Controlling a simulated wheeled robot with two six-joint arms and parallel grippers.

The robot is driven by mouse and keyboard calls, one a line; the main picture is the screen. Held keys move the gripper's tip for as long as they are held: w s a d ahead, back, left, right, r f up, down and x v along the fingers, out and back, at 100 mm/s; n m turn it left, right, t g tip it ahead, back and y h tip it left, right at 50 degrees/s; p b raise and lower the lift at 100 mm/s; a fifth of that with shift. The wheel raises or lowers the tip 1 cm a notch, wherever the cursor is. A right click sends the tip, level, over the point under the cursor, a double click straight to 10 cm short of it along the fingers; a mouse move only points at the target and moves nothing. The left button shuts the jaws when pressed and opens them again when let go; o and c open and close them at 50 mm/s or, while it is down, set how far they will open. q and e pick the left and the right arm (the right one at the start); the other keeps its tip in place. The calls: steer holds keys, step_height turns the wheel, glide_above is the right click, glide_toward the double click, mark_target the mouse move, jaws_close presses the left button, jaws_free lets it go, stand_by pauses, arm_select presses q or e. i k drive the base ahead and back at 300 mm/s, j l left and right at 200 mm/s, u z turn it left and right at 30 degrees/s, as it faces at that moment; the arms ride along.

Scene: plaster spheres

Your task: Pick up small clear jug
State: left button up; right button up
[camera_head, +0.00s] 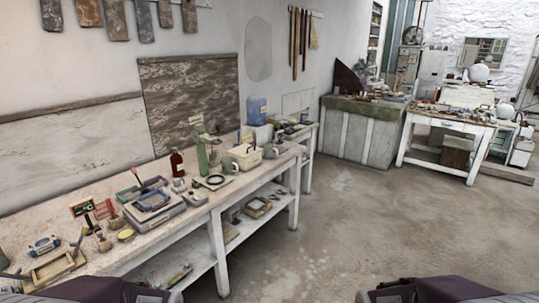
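I cannot make out a small clear jug for certain. A small greyish vessel (179,185) stands on the workbench (150,232) just in front of a brown bottle (177,163), but it is too small to tell whether it is clear. Another small grey vessel (230,165) stands beside a cream box (246,156). Parts of my two arms show at the bottom left and bottom right edges. No gripper fingers show, so both grippers are out of view, and my arms are well apart from the vessels.
The bench also holds a blue container (257,110), a green upright tool (201,150), a grey box (154,208) and a wooden tray (58,269). A lower shelf (190,262) runs beneath. A white table (447,124) stands far right. The concrete floor (370,225) is open.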

mark_target(271, 152)
steer(key=i+l+u, duration=0.25)
steer(key=i, duration=0.25)
steer(key=i+l+u, duration=0.2)
steer(key=i, duration=0.3)
steer(key=i+l+u, duration=0.45)
steer(key=i+l, duration=0.35)
steer(key=i+l+u, duration=0.25)
steer(key=i+l, duration=0.2)
steer(key=i+l+u, duration=0.2)
steer(key=i+l, duration=0.15)
steer(key=l, duration=0.25)
steer(key=i+l+u, duration=0.25)
steer(key=l, duration=0.4)
